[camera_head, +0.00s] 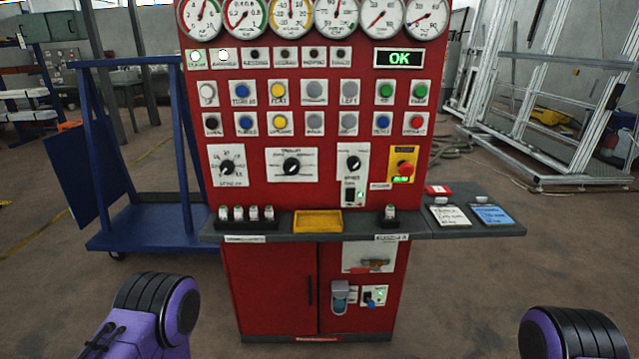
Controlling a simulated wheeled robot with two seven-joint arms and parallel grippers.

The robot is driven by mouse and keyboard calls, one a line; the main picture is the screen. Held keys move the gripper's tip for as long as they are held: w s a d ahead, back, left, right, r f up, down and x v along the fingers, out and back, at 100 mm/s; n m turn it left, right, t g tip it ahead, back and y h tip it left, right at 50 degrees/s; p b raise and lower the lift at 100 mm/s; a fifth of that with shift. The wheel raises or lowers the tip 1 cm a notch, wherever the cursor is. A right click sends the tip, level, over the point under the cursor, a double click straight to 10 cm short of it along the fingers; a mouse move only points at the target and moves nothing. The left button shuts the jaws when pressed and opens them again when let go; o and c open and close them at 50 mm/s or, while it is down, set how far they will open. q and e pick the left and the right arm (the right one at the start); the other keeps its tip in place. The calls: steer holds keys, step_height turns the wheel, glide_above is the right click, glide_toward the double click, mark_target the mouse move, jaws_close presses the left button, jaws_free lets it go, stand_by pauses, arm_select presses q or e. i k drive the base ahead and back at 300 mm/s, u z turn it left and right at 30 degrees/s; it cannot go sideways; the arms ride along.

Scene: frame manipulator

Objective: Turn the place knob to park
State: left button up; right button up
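A red control panel stands in front of me with three black rotary knobs on white plates: a left knob (227,167), a middle knob (291,166) and a right knob (352,163). The plate lettering is too small to read surely, so I cannot tell which is the place knob or where park is marked. The middle knob's pale pointer mark seems tilted, but its setting is unclear. Purple and black links of my arms show at the bottom left and bottom right corners, well short of the panel. Neither gripper is in view.
A red emergency button (405,168) on a yellow plate sits right of the knobs. Rows of push buttons and several gauges are above. A grey shelf (345,226) juts out below, bearing a yellow tray (318,232). A blue cart (150,232) stands left.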

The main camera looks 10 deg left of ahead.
mark_target(292, 166)
steer(key=z, duration=0.4)
steer(key=k, duration=0.9)
steer(key=u, duration=0.7)
steer(key=i, duration=1.35)
steer(key=z, duration=0.25)
